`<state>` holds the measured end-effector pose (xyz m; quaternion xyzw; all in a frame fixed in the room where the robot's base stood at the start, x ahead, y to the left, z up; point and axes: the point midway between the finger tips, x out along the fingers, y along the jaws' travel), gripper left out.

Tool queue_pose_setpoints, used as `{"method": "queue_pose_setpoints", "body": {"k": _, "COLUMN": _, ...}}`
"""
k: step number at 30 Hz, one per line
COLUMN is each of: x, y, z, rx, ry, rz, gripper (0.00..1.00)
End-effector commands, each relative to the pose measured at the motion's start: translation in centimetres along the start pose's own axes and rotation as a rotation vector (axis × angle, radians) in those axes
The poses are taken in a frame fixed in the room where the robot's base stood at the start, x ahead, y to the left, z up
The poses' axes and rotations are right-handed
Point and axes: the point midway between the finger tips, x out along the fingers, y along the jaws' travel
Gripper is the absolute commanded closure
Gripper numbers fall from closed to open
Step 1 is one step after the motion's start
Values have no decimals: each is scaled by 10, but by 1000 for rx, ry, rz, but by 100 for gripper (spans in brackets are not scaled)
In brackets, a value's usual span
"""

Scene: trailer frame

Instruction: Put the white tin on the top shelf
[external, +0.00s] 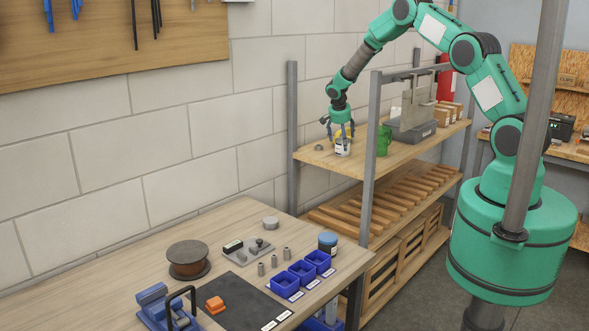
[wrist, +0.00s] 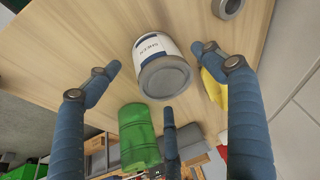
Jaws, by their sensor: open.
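The white tin (external: 343,148) stands upright on the top shelf (external: 420,150), near its left end. In the wrist view the white tin (wrist: 152,50) shows its grey lid and a dark-banded label, with wood board around it. My gripper (external: 341,127) is just above the tin, pointing down. In the wrist view the fingers of my gripper (wrist: 160,62) are spread apart on either side of the tin, with a third finger below it in the picture. The fingers look clear of the tin, and nothing is held.
A green can (external: 384,140) stands right of the tin, close to my third finger. A yellow object (wrist: 214,88) is beside one finger. A small grey ring (wrist: 228,8) lies on the shelf. A grey shelf post (external: 372,150) stands in front. The workbench (external: 110,290) holds several parts and blue bins.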

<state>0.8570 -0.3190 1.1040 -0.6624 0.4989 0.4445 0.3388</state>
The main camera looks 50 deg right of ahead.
Motion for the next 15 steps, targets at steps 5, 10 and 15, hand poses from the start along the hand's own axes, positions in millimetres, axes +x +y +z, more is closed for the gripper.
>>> {"method": "queue_pose_setpoints", "body": {"k": 5, "x": -24, "y": 0, "z": 0, "rx": 0, "ry": 1, "rz": -1, "gripper": 18}}
{"method": "queue_pose_setpoints", "body": {"k": 10, "x": -52, "y": 0, "z": 0, "rx": 0, "ry": 1, "rz": -2, "gripper": 18}}
{"method": "queue_pose_setpoints", "body": {"k": 15, "x": -77, "y": 0, "z": 0, "rx": 0, "ry": 1, "rz": -2, "gripper": 18}}
